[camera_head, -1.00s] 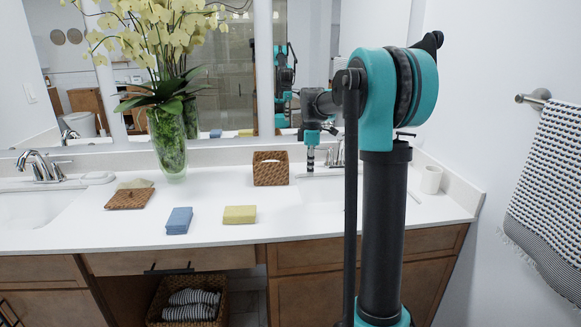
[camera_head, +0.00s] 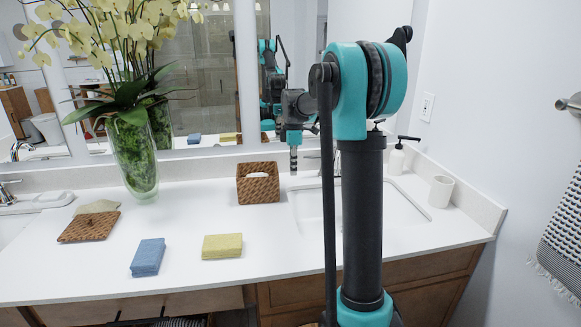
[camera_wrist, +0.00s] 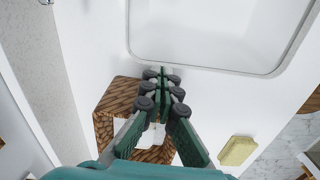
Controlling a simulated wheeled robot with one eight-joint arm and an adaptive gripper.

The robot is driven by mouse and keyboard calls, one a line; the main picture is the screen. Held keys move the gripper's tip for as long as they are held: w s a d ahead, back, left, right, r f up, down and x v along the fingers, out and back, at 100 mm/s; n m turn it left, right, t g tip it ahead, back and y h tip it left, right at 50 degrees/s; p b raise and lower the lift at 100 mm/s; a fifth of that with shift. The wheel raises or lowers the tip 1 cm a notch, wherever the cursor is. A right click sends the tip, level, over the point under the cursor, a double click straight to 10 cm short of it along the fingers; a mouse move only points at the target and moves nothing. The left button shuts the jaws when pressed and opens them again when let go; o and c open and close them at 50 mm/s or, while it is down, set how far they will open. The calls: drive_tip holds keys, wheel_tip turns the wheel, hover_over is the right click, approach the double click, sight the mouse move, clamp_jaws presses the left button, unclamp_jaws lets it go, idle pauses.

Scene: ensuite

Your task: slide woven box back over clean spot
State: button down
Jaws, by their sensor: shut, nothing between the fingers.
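The brown woven box (camera_head: 258,184) stands upright on the white counter (camera_head: 190,215), near the backsplash and left of the right sink. No distinct clean spot can be made out.
A yellow sponge (camera_head: 222,246) and a blue sponge (camera_head: 148,257) lie in front of the box. The sink (camera_head: 400,207), soap bottle (camera_head: 396,158) and white cup (camera_head: 441,191) are right.

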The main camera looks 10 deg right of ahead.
drive_tip(key=a+f, duration=0.1)
drive_tip(key=f, duration=0.3)
drive_tip(key=a+f, duration=0.1)
drive_tip(key=f, duration=0.2)
drive_tip(key=shift+a, duration=0.3)
drive_tip(key=shift+w+a, duration=0.15)
drive_tip(key=shift+a, duration=0.55)
drive_tip(key=a, duration=0.6)
drive_tip(key=w+a, duration=0.1)
drive_tip(key=a, duration=0.6)
drive_tip(key=w+a, duration=0.1)
drive_tip(key=a, duration=0.5)
drive_tip(key=shift+a, duration=0.35)
drive_tip(key=shift+s, duration=0.1)
